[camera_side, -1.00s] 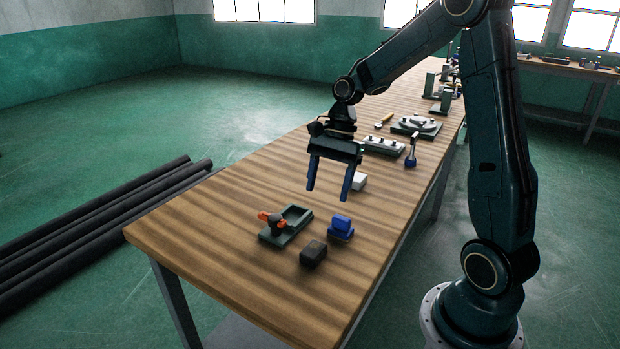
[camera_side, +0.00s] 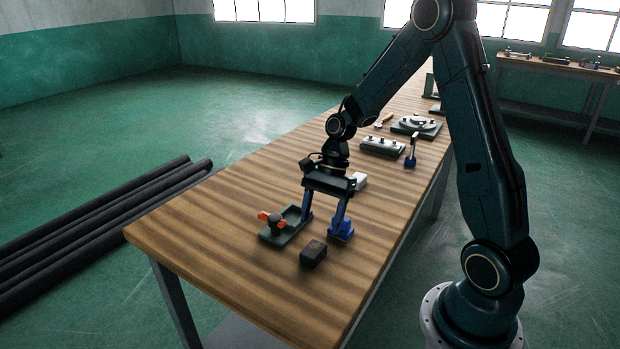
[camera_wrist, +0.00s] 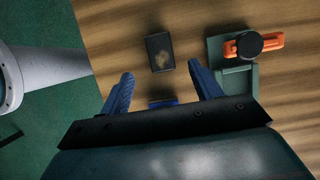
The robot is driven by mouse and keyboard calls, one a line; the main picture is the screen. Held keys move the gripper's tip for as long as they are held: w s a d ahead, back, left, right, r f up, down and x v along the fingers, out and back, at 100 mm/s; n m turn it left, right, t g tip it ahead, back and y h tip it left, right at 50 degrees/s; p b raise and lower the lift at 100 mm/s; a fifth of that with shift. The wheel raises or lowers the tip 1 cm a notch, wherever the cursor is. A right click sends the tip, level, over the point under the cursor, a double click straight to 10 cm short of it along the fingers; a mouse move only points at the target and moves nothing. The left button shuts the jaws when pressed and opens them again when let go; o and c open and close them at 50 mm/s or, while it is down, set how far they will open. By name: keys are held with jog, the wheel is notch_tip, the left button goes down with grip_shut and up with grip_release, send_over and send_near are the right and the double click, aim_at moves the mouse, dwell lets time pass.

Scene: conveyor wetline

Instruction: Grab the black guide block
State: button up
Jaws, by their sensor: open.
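The black guide block (camera_side: 313,253) lies on the wooden table near its front edge. In the wrist view the block (camera_wrist: 159,52) is beyond the fingertips, about midway between them, with a worn light patch on its top. My gripper (camera_side: 321,228) is open and empty, with its two blue fingers pointing down. In the side view it is above and behind the block, not touching it. In the wrist view my gripper (camera_wrist: 159,80) shows both fingers spread apart.
A green fixture (camera_side: 293,231) with an orange-handled clamp (camera_side: 270,219) stands left of the block. A blue block (camera_side: 340,231) stands behind it to the right, partly hidden by a finger. A white block (camera_side: 359,181) is farther back. The table front is clear.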

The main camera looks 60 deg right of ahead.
aim_at(313, 249)
jog(key=shift+a+f, duration=0.3)
jog(key=shift+f, duration=0.35)
jog(key=shift+x, duration=2.6)
jog(key=shift+a, duration=0.1)
jog(key=c, duration=1.1)
jog(key=shift+r, duration=0.15)
notch_tip(313, 249, up, 20)
